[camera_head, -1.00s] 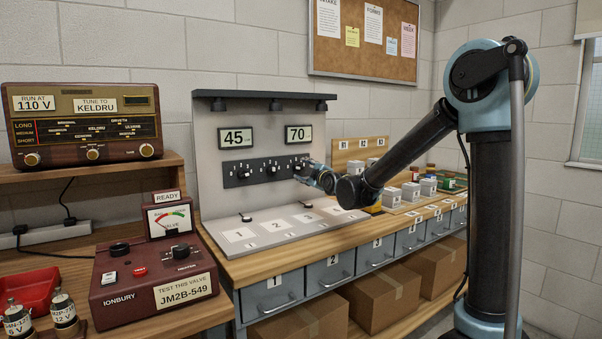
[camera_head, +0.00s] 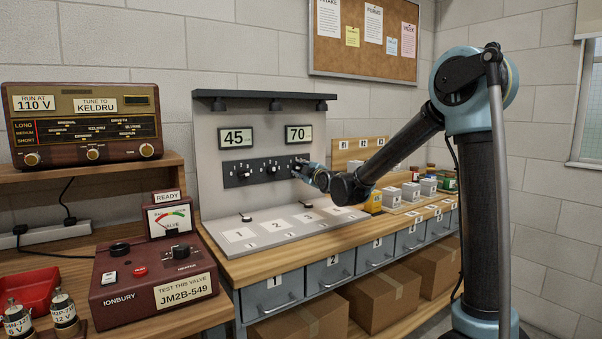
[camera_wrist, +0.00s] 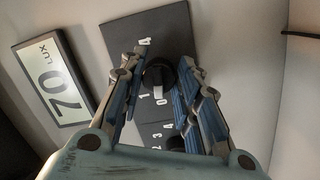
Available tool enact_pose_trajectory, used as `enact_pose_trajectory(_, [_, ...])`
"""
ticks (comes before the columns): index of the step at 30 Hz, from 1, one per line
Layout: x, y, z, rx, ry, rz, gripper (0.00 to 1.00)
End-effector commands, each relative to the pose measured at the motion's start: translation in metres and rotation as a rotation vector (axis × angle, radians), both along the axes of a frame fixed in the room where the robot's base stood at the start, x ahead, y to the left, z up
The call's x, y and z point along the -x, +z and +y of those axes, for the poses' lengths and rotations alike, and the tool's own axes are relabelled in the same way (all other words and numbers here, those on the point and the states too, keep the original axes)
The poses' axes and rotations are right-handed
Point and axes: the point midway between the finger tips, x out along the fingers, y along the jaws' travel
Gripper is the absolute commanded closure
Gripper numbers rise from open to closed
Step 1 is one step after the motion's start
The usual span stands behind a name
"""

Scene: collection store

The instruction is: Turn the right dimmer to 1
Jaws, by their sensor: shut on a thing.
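The dark dimmer panel (camera_head: 240,174) is on the upright grey board, with several black knobs in a row. My gripper (camera_head: 300,168) is at its right end and hides most of the right dimmer there. In the wrist view the right dimmer's round black knob (camera_wrist: 158,76) sits between the two fingers of my gripper (camera_wrist: 160,82), which is shut on it. White numerals 4, 1 and 0 show around the knob; a pale mark on its edge lies close to the 0. The right display (camera_head: 298,134) reads 70; in the wrist view it reads 70 LUX (camera_wrist: 52,78).
The left display (camera_head: 237,138) reads 45. A sloped plate (camera_head: 262,246) with numbered labels lies below the panel. Grey blocks (camera_head: 411,191) and a yellow item (camera_head: 373,202) stand on the bench at the right. A maroon tester (camera_head: 135,285) is at the front left.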

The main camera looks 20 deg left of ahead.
Motion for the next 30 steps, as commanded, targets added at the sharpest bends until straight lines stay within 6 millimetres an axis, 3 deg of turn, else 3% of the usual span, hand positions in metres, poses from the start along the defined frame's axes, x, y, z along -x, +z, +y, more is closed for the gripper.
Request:
enact_pose_trajectory(11, [-0.0008, 0.0023, 0.0000, -0.055, -0.001, 0.058, 0.94])
enact_pose_trajectory(30, [-0.0027, 0.0056, -0.0007, -0.360, -0.006, 0.412, 0.94])
